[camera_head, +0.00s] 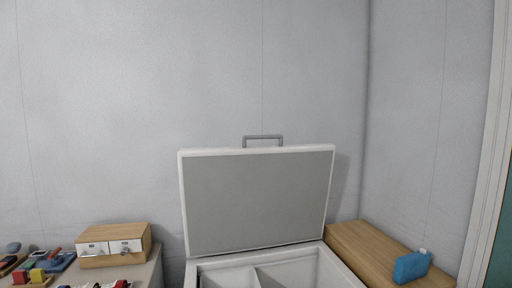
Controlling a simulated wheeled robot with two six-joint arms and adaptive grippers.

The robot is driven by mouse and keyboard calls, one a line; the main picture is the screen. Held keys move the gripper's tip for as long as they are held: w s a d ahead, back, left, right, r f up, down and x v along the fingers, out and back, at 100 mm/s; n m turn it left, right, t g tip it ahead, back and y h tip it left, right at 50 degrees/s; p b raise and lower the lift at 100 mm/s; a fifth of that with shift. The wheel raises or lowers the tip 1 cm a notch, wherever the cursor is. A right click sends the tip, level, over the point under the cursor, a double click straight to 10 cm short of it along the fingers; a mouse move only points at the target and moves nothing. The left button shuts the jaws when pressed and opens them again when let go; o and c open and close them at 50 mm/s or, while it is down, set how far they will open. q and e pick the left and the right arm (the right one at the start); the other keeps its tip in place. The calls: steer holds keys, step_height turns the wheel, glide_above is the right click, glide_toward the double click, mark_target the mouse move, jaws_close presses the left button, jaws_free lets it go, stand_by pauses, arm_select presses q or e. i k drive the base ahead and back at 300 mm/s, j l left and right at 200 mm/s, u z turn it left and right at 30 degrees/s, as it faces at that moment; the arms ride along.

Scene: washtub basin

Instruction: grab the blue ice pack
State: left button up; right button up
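The blue ice pack (412,266) stands at the lower right, on top of a wooden surface (365,250). It is a small blue block with a white cap at its upper right corner. Nothing is touching it that I can see. Neither of my grippers shows in the head view.
A white chest (330,268) with its grey-lined lid (258,200) raised stands in the middle, with a divider inside. At the left, a table bears a wooden drawer box (115,243) and several small coloured items (38,275). A grey wall is behind.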

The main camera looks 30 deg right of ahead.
mark_target(411, 267)
steer(key=z, duration=2.05)
steer(key=u, duration=0.4)
steer(key=i+l+u, duration=0.1)
steer(key=l+u, duration=0.25)
steer(key=l, duration=0.15)
steer(key=l+u, duration=0.75)
steer(key=l, duration=0.3)
